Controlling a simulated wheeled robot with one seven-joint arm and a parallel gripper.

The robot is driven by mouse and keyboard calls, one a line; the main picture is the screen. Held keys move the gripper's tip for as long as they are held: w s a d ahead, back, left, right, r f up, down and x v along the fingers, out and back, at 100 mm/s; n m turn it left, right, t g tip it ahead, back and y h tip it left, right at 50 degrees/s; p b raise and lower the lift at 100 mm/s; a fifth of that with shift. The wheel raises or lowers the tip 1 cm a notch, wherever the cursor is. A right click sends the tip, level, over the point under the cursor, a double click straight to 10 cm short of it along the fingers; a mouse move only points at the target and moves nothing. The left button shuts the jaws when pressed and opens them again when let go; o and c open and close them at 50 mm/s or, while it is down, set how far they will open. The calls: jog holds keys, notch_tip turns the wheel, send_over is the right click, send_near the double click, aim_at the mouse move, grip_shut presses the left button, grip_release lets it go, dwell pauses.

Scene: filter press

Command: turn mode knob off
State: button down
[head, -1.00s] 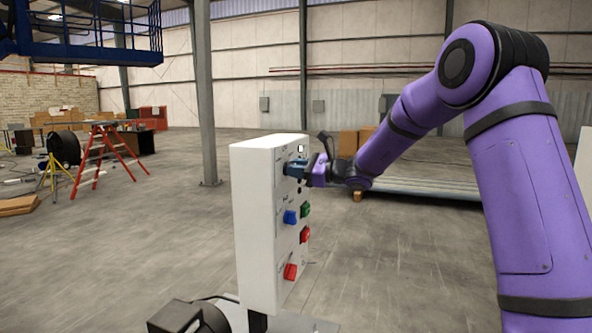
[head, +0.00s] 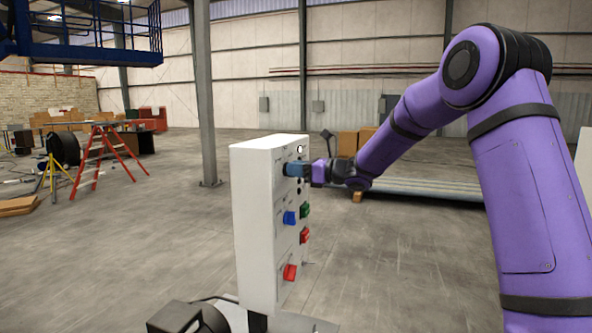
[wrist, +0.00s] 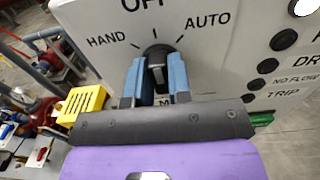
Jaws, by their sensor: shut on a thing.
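The mode knob (wrist: 157,65) is a dark knob on the face of the white control box (head: 256,205). In the wrist view it stands near upright below the OFF label, with HAND to its left and AUTO to its right. My gripper (wrist: 156,78) is shut on the knob, one blue finger on each side. In the head view my gripper (head: 293,170) is at the upper part of the panel face, and its fingers hide the knob. The lower part of the knob's label is hidden behind the gripper.
Below on the panel are a blue switch (head: 290,217), a green button (head: 305,209) and red controls (head: 289,272). Several dark indicators (wrist: 267,66) sit to the right of the knob. Open concrete floor lies around the box.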

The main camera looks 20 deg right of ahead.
jog(key=c, duration=1)
grip_release()
jog(key=shift+c, duration=0.2)
jog(key=v, duration=1.1)
jog(key=shift+a, duration=0.1)
